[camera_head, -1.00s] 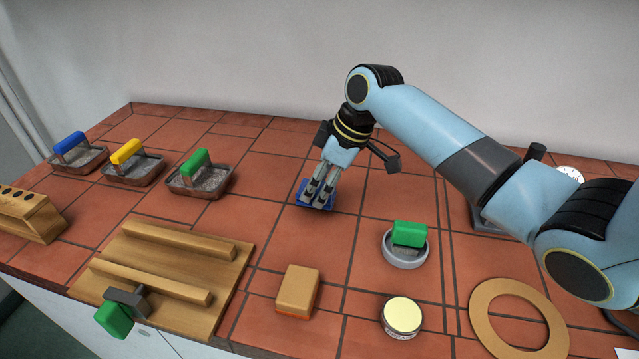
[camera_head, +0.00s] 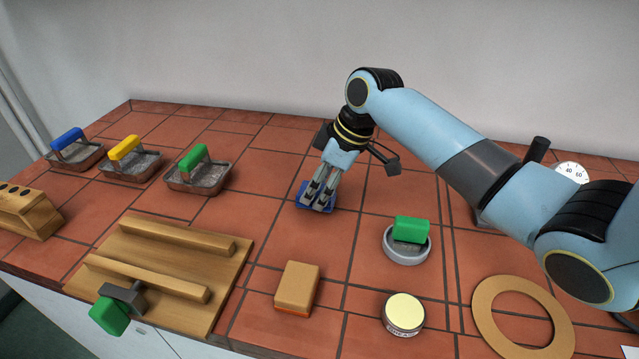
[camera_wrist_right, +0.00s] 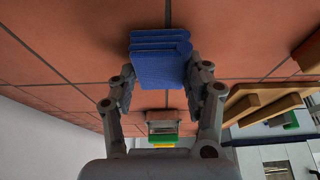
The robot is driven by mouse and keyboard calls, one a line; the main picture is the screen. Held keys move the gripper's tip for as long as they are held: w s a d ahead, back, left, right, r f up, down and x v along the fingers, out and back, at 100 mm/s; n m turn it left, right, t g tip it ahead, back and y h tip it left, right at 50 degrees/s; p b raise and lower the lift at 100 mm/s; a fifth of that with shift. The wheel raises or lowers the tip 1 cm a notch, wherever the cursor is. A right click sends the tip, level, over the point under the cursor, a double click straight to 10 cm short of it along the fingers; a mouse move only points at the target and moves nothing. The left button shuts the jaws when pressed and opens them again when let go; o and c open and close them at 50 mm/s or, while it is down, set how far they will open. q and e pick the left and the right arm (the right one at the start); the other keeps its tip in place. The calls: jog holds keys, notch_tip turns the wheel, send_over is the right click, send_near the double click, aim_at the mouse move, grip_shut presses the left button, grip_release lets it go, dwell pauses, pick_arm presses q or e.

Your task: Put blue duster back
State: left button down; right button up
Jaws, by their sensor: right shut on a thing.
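The blue duster (camera_head: 303,196) is a flat blue piece at the middle of the tiled bench, partly hidden by my fingers. In the right wrist view the duster (camera_wrist_right: 159,62) looks like a folded stack of blue layers. My right gripper (camera_head: 318,203) points down at it and is shut on it, one finger at each side. I cannot tell whether the duster touches the tiles or is just above them. My left gripper is not in view.
Trays with a blue-handled (camera_head: 67,139), a yellow-handled (camera_head: 124,147) and a green-handled tool (camera_head: 193,157) stand at the left. A wooden board (camera_head: 225,275), a tan block (camera_head: 297,287), a grey dish (camera_head: 407,257), a tin (camera_head: 404,312) and a ring (camera_head: 487,290) lie in front. Tiles around the duster are clear.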

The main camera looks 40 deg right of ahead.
jog(key=o, duration=1.4)
jog(key=v, duration=1.2)
